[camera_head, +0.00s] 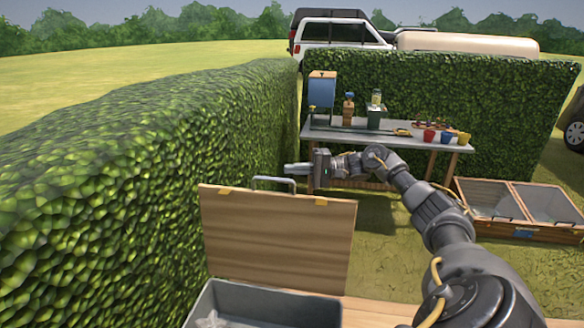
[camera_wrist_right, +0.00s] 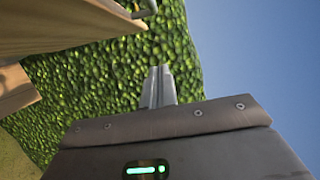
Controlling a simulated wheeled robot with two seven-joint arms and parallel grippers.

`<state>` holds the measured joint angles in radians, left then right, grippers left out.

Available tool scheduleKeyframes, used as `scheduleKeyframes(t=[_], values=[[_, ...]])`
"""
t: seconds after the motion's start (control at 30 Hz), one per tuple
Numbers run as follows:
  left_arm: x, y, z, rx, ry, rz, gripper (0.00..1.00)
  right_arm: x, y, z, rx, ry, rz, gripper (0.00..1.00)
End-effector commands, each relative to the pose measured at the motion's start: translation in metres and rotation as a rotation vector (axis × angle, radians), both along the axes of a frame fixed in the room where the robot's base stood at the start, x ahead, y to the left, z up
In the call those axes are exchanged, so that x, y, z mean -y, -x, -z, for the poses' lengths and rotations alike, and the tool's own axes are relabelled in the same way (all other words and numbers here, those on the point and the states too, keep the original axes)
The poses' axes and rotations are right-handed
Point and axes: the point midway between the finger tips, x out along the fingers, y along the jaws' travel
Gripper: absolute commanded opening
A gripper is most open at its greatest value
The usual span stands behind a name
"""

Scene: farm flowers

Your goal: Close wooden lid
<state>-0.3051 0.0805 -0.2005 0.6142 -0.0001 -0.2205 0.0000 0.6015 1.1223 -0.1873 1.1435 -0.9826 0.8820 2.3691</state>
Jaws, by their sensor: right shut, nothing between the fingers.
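The wooden lid (camera_head: 275,240) stands raised and nearly upright at the back of a grey bin (camera_head: 265,312) in the head view. A metal handle (camera_head: 274,180) sits on its top edge. My right gripper (camera_head: 290,168) is shut and empty, close to the handle and above the lid's top edge. I cannot tell whether it touches the handle. In the right wrist view, the closed fingers (camera_wrist_right: 158,88) point at the hedge, with the wooden lid (camera_wrist_right: 70,25) at upper left and part of the handle (camera_wrist_right: 146,8) at the top. My left gripper is out of view.
A long hedge (camera_head: 130,180) runs along the left, and another (camera_head: 450,90) stands behind. A table (camera_head: 350,135) with pots and a blue dispenser (camera_head: 321,92) stands beyond my right arm. A wooden cold frame (camera_head: 510,205) lies at right. A pale object (camera_head: 212,320) lies in the bin.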

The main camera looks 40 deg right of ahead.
Motion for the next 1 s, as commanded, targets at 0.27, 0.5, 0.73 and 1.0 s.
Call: scheduleKeyframes(t=[0.27,0.5,0.73,1.0], values=[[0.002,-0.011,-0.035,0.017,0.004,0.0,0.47,-0.047,-0.037,-0.008,0.001,-0.002,-0.001,0.0],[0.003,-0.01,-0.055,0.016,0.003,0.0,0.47,-0.072,-0.032,-0.006,-0.004,0.0,0.0,0.0],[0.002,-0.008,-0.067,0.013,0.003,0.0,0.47,-0.085,-0.023,-0.006,-0.002,0.0,0.002,0.0],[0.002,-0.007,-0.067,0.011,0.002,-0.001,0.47,-0.087,-0.02,-0.005,-0.002,0.0,0.004,0.0]])
